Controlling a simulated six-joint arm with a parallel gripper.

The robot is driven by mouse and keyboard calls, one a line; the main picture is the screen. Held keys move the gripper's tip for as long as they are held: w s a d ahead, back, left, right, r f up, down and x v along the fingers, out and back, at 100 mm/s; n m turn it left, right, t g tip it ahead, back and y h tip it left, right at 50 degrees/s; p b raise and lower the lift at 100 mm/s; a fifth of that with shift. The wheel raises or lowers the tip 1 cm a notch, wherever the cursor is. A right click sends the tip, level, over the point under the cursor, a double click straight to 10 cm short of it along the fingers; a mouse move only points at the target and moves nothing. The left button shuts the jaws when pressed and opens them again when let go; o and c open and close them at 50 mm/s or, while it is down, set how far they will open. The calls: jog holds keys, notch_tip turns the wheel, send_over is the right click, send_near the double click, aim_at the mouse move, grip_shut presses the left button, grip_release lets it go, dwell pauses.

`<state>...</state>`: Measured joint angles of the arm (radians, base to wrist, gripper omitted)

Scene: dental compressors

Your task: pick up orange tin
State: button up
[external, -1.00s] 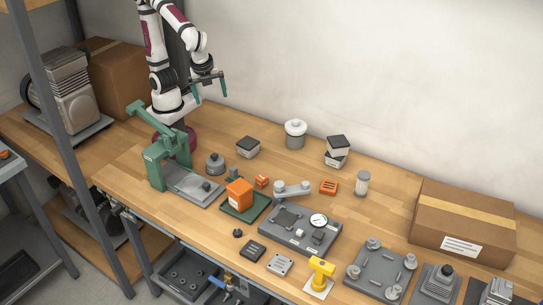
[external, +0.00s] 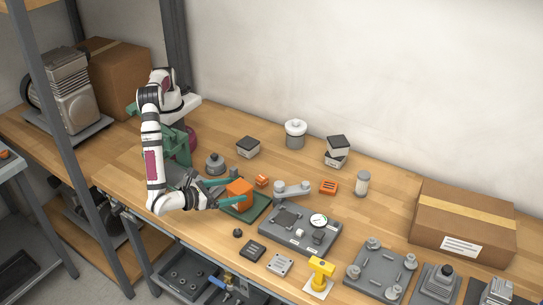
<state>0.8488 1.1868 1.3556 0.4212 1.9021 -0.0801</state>
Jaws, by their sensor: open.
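The orange tin (external: 239,191) is a boxy orange block standing on a dark green plate (external: 257,211) near the middle of the bench. My gripper (external: 241,191) has come in low from the left. Its teal fingers are open, one along the far side of the tin and one along the near side. I cannot tell whether either finger touches the tin. Part of the tin's lower side is hidden by the near finger.
A grey fixture with a dial gauge (external: 318,221) stands right of the green plate. A small orange part (external: 262,181) and a grey knobbed weight (external: 215,164) sit close behind. A green press (external: 170,143) is behind my arm.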

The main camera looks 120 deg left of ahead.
aim_at(248, 187)
jog(key=x, duration=0.7)
jog(key=shift+s+f, duration=0.15)
jog(key=shift+s, duration=0.15)
grip_shut()
